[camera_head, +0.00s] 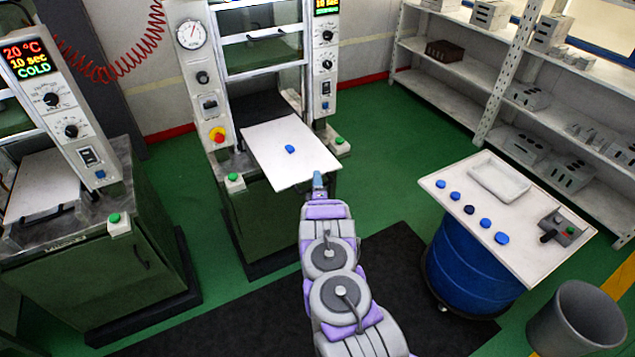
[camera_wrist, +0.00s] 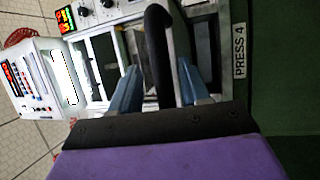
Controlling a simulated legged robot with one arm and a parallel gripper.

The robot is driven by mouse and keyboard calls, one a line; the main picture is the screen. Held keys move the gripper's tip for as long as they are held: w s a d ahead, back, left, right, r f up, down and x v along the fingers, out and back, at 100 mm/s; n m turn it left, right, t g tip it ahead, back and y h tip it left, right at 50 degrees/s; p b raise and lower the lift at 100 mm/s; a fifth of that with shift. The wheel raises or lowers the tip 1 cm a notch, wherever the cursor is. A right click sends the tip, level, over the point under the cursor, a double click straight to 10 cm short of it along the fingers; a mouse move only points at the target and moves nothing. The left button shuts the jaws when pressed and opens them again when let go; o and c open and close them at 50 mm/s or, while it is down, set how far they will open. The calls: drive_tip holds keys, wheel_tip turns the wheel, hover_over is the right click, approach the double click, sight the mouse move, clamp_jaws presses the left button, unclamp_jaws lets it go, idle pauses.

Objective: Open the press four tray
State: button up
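The press four tray (camera_head: 272,140) is a white plate sticking out of the front of the middle press (camera_head: 262,85), with a small blue piece (camera_head: 290,149) on it. My gripper (camera_head: 318,180) is at the tray's front edge in the head view, where my arm hides the handle. In the wrist view, a black curved handle (camera_wrist: 158,45) runs between the two blue fingers of my gripper (camera_wrist: 158,78). The fingers stand apart, with gaps beside the handle. A "PRESS 4" label (camera_wrist: 239,50) shows at the right of the wrist view.
Another press (camera_head: 85,240) stands at the left, its white tray inside. At the right, a white tabletop (camera_head: 520,235) on a blue drum (camera_head: 470,265) holds several blue pieces and a shallow white tray (camera_head: 500,180).

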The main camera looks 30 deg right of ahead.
drive_tip(key=shift+f, duration=0.15)
idle(0.3)
drive_tip(key=p+v, duration=0.8)
drive_tip(key=v, duration=0.9)
drive_tip(key=shift+s, duration=0.3)
drive_tip(key=shift+a, duration=0.1)
